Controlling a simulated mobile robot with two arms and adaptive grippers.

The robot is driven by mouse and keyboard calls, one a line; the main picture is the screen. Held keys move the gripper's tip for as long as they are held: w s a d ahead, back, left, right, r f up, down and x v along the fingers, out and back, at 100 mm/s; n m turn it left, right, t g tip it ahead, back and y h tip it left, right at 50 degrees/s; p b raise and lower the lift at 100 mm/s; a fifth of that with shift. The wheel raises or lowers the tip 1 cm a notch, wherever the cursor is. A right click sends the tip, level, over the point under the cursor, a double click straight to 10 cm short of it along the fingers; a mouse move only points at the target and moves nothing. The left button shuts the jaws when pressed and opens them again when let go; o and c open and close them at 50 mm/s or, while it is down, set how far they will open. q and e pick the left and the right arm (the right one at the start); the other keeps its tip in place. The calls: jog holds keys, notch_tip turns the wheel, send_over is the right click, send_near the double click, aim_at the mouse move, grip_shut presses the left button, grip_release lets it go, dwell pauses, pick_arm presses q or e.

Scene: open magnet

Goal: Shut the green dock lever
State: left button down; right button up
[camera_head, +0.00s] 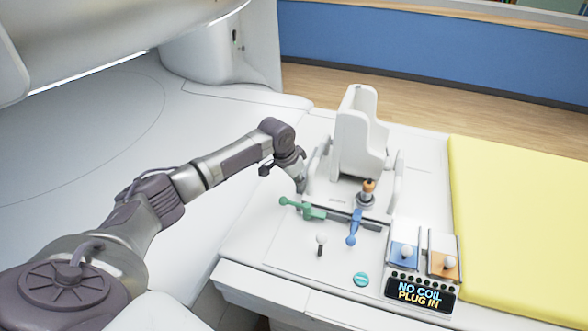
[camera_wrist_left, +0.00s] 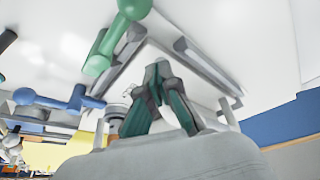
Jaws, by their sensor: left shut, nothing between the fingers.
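The green dock lever (camera_head: 305,209) lies on the white dock deck, its ball knob pointing left, away from the blue lever (camera_head: 354,228). My left gripper (camera_head: 300,187) is shut and empty, just above and behind the green lever, beside the left rail of the dock. A gap between gripper and lever cannot be judged in the head view. In the left wrist view the green lever (camera_wrist_left: 117,38) is at upper left, apart from the shut fingers (camera_wrist_left: 160,72). The blue lever (camera_wrist_left: 62,100) shows at left there. My right gripper is not in view.
A white upright coil holder (camera_head: 357,135) stands behind the levers. An orange-topped plug (camera_head: 368,190) and a small white-knobbed stick (camera_head: 321,243) are close by. A display reading "NO COIL PLUG IN" (camera_head: 420,293) is at front right. A yellow mat (camera_head: 515,220) lies right.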

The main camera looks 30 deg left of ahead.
pick_arm(q)
jog(key=s+p, duration=0.1)
jog(key=s+a+f+p, duration=0.1)
jog(key=s, duration=0.1)
jog(key=shift+a+f, duration=0.1)
jog(key=shift+f, duration=0.1)
jog(key=shift+s+f, duration=0.1)
jog(key=shift+s, duration=0.2)
jog(key=shift+w, duration=0.1)
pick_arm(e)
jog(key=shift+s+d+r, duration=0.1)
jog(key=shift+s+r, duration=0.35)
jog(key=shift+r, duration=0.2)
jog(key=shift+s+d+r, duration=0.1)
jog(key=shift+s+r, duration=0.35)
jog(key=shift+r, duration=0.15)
pick_arm(q)
jog(key=shift+w+f, duration=0.1)
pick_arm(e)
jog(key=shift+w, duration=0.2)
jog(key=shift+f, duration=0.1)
